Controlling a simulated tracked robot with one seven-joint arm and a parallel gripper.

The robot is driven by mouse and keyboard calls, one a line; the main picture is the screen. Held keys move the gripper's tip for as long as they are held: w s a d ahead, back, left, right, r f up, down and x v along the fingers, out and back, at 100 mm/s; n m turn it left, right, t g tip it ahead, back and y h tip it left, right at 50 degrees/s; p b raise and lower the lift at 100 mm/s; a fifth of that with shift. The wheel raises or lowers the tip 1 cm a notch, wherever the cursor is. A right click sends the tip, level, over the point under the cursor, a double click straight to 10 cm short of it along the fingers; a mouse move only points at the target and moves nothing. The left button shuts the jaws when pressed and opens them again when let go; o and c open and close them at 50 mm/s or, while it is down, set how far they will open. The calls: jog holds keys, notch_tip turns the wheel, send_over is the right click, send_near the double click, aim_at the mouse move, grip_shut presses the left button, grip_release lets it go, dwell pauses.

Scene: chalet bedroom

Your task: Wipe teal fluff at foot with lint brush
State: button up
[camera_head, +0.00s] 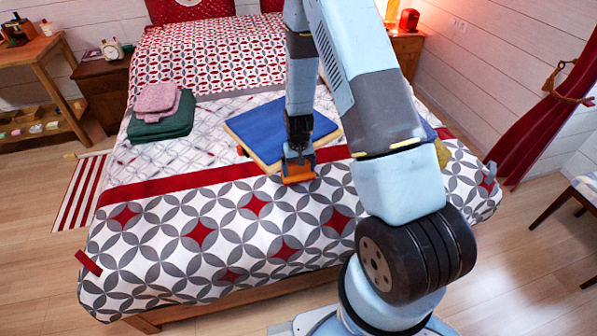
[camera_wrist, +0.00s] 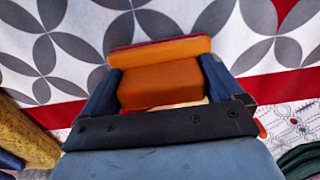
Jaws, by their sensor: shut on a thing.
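My gripper (camera_head: 297,157) is over the foot part of the bed (camera_head: 215,215), near the front edge of a blue board. It is shut on an orange brush (camera_head: 298,174), which I take for the lint brush. In the wrist view the brush (camera_wrist: 160,85) sits between the two dark fingers, its orange bar with a dark red edge pointing away from the wrist. The brush is low over the patterned cover; I cannot tell whether it touches. I make out no teal fluff in either view; the brush and arm hide part of the cover.
The blue board (camera_head: 272,122) with wooden edges lies behind my gripper. A dark green folded cloth (camera_head: 162,122) with pink cloth (camera_head: 157,98) on top lies left. A mustard item (camera_head: 443,152) is partly hidden by my arm.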

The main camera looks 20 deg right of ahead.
jog(key=shift+r, duration=1.9)
jog(key=shift+r, duration=0.1)
jog(key=shift+r, duration=1.4)
